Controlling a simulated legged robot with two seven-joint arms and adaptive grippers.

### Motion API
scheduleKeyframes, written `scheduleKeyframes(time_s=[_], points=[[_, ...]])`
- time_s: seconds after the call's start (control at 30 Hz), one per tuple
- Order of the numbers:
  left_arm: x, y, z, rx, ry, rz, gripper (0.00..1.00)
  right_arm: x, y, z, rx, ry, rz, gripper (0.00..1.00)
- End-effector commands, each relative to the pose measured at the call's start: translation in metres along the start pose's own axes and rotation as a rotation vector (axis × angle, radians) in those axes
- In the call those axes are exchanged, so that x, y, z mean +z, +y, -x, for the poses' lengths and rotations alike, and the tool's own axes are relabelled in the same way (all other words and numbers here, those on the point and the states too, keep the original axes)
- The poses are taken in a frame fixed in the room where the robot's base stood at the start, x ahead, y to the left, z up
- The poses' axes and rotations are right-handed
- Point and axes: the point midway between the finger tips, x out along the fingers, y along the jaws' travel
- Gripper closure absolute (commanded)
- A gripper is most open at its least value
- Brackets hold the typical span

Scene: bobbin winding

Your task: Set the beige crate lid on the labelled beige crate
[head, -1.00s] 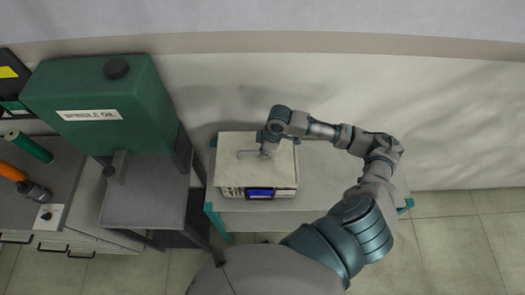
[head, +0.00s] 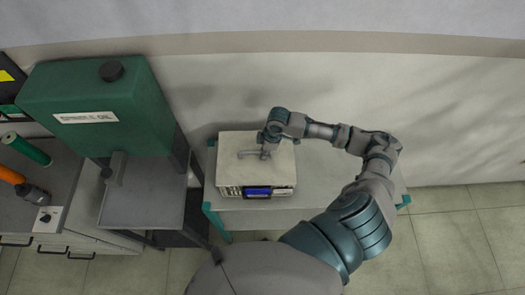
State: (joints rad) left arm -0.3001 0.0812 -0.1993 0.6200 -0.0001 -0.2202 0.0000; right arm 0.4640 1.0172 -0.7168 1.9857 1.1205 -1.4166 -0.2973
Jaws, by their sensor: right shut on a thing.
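The beige crate lid (head: 235,170) lies flat on top of the labelled beige crate (head: 231,191), whose front shows below the lid's near edge with a blue label. I cannot tell whether the lid is fully seated or held slightly above the rim. A grey bar handle stands on the lid's middle. My right gripper (head: 266,152) is over the lid at the right end of this handle and is shut on it; its fingertips are partly hidden by the wrist. My left gripper is not in view.
The crate stands on a light table (head: 320,206) with teal legs, clear to the right of the crate. A green spindle oil tank (head: 95,95) on a dark stand is at the left. A grey bench (head: 30,185) with an orange tool and a green cylinder is further left.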

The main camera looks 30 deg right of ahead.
Motion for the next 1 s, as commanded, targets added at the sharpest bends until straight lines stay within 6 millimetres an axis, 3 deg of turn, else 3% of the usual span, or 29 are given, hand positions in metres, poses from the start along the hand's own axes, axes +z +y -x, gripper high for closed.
scheduleKeyframes(time_s=[0.43, 0.47, 0.57, 0.87, 1.0], points=[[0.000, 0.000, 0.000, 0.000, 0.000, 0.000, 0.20, 0.001, 0.001, -0.002, 0.003, 0.000, 0.000, 1.00], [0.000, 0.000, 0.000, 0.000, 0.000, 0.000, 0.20, 0.001, 0.001, -0.002, 0.003, 0.000, 0.000, 0.83], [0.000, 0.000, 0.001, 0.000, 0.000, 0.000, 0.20, 0.000, 0.001, -0.001, 0.004, 0.001, 0.000, 0.58], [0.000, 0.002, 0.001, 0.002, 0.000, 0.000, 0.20, -0.001, 0.001, 0.001, 0.005, 0.005, 0.001, 0.56], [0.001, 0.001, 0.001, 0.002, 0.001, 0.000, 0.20, -0.002, 0.002, 0.013, 0.009, 0.005, 0.003, 0.56]])
